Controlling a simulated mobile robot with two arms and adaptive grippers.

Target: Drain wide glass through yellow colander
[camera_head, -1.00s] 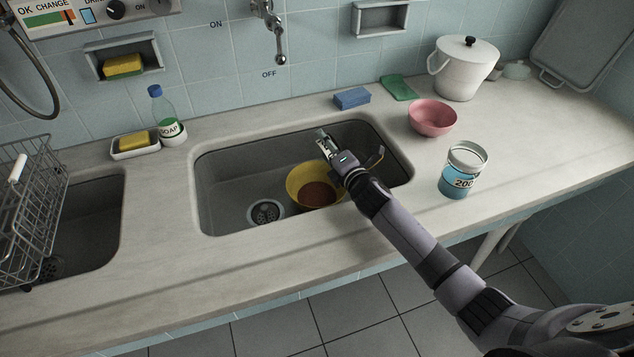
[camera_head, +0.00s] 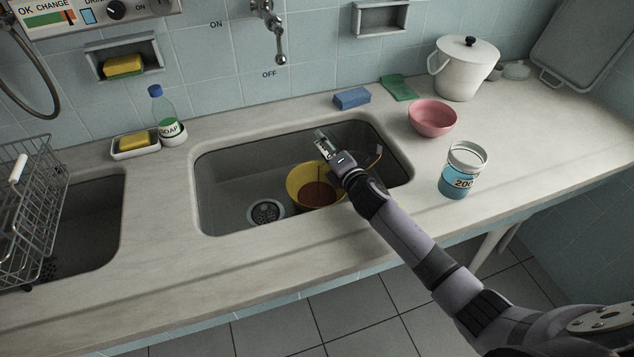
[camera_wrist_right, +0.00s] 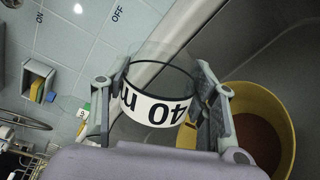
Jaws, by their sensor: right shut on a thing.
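The yellow colander (camera_head: 297,180) sits in the right sink basin, left of my right gripper (camera_head: 322,142). Its inside shows a reddish-brown area; I cannot tell whether this is liquid or solid. It also shows at the right of the right wrist view (camera_wrist_right: 282,112). My right gripper is shut on a clear glass (camera_wrist_right: 152,108) with a white band reading "40 m", its fingers on either side. The glass is held over the basin and looks tilted in the wrist view; its contents cannot be made out. My left gripper is not in view.
A jar with blue liquid marked 200 (camera_head: 462,172) and a pink bowl (camera_head: 432,118) stand right of the sink (camera_head: 222,200). A white lidded pot (camera_head: 465,72) is behind them. A soap bottle (camera_head: 168,118) and wire rack (camera_head: 35,195) are left. The front counter is clear.

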